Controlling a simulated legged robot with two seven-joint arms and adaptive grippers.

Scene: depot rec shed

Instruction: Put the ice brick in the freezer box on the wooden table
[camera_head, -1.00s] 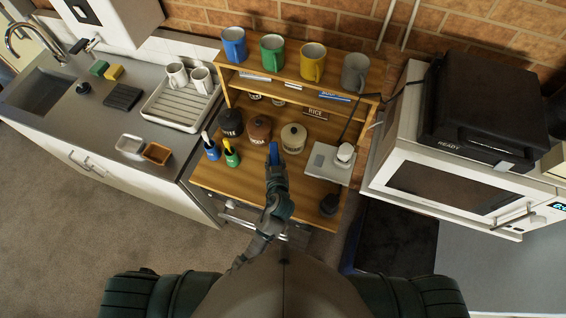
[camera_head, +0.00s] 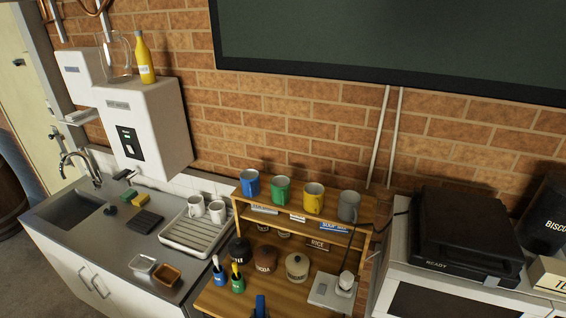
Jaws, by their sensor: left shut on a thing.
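A blue block (camera_head: 260,304), which looks like the ice brick, stands up at the bottom edge of the head view, in front of the wooden shelf unit. My left gripper (camera_head: 261,315) is shut on it; the picture edge cuts off nearly all of the gripper and the arm. My right gripper is not in view. I see no freezer box in this view, and no separate wooden table.
The wooden shelf unit (camera_head: 285,221) holds mugs, jars and a scale (camera_head: 331,292). A sink counter with a dish rack (camera_head: 192,236) is on the left. A white appliance under a black machine (camera_head: 470,235) is on the right. A dark board hangs above.

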